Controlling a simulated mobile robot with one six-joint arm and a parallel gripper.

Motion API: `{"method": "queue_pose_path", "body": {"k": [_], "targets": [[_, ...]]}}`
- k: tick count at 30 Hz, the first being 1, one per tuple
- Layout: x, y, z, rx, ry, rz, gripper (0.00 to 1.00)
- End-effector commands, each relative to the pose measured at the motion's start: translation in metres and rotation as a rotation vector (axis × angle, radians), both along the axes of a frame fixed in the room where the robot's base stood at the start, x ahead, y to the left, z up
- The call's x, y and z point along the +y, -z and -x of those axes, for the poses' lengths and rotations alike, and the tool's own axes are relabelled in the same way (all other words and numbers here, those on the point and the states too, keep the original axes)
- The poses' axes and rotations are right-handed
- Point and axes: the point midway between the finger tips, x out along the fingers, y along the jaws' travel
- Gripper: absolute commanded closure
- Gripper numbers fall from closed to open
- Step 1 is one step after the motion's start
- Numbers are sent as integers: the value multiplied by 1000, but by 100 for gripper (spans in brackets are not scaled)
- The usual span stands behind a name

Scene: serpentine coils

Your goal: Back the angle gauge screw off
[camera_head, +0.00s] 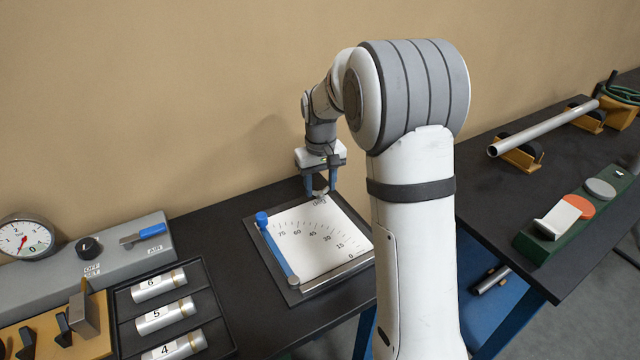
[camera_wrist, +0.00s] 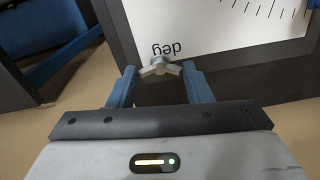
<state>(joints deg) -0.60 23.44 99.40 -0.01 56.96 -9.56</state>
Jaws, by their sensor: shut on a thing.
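The angle gauge is a white plate (camera_head: 315,240) with a printed degree scale, set in a dark frame on the black bench. A blue arm (camera_head: 278,250) with a blue knob at its far end lies along the plate's left side. The gauge screw (camera_wrist: 160,67) is a small grey winged head at the plate's edge by the "deg" print. My gripper (camera_wrist: 158,75) points down over the plate's far edge, its blue fingers shut on the screw's wings. In the head view my gripper (camera_head: 320,192) partly hides the screw.
A rack of numbered silver cylinders (camera_head: 165,318) and a grey panel (camera_head: 85,262) with a knob and a blue-handled lever stand at the left. A dial gauge (camera_head: 25,238) is at the far left. At the right another bench holds a pipe (camera_head: 545,128) and a green block (camera_head: 555,235).

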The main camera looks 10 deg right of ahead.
Motion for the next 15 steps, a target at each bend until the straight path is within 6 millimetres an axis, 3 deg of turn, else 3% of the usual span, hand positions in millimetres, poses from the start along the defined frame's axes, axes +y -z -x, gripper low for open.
{"method": "queue_pose_path", "body": {"k": [15], "targets": [[0, 5, 3, 12, -32, 0, 77]]}}
